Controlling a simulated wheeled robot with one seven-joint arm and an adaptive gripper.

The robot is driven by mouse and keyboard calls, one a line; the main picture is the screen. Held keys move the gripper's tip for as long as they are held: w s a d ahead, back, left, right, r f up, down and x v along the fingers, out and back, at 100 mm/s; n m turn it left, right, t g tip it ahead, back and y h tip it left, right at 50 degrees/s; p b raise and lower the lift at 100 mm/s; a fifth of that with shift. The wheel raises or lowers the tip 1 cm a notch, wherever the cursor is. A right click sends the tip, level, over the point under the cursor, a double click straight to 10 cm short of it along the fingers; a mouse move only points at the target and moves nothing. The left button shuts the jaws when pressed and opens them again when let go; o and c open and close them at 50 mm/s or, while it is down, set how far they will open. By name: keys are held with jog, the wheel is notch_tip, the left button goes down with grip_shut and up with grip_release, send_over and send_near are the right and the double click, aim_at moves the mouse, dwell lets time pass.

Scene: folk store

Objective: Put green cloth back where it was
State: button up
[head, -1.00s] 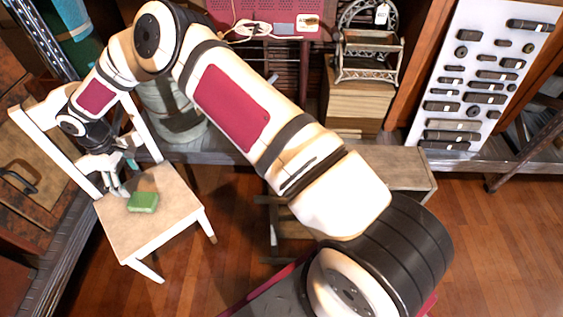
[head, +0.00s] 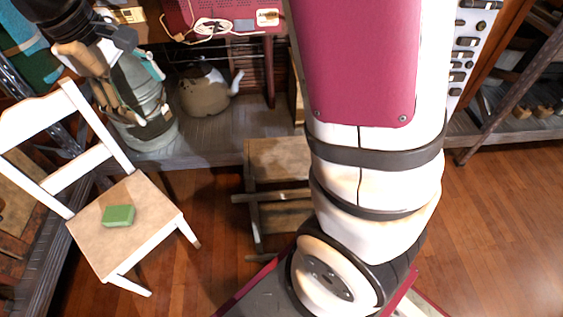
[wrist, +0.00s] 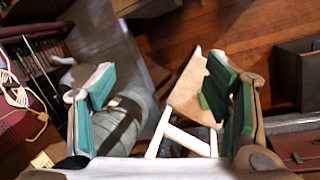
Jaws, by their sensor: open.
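The green cloth (head: 118,216), a small folded block, lies on the wooden seat of the white chair (head: 160,228) at the left of the head view. My gripper (head: 130,82) is at the upper left of that view, above and behind the chair, clear of the cloth. In the wrist view my gripper (wrist: 165,95) has its green-padded fingers wide apart with nothing held between them. The chair (wrist: 188,92) shows beyond the fingers. I cannot tell the cloth from the right finger's green pad there.
Behind the chair stand a large grey-green container (head: 150,138) and a kettle (head: 204,92) on a low grey platform. A red cabinet with a coiled white cable (head: 210,28) is above. A wooden stool (head: 275,160) stands right of the chair. Some floor between them is clear.

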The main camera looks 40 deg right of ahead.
jog(key=s+d+r+m, duration=0.2)
jog(key=s+d+r, duration=0.25)
jog(key=s, duration=0.55)
jog(key=s+d+f+m+y, duration=0.1)
jog(key=s+m, duration=0.1)
jog(key=s, duration=0.8)
jog(key=s+d+f+m+y, duration=0.1)
jog(key=s+m+y, duration=0.1)
jog(key=s, duration=0.8)
jog(key=shift+s+f, duration=0.35)
jog(key=shift+s, duration=0.05)
notch_tip(320, 180, up, 33)
jog(key=t+p, duration=0.3)
jog(key=p, duration=2.8)
jog(key=shift+d+t, duration=0.35)
jog(key=shift+t, duration=0.05)
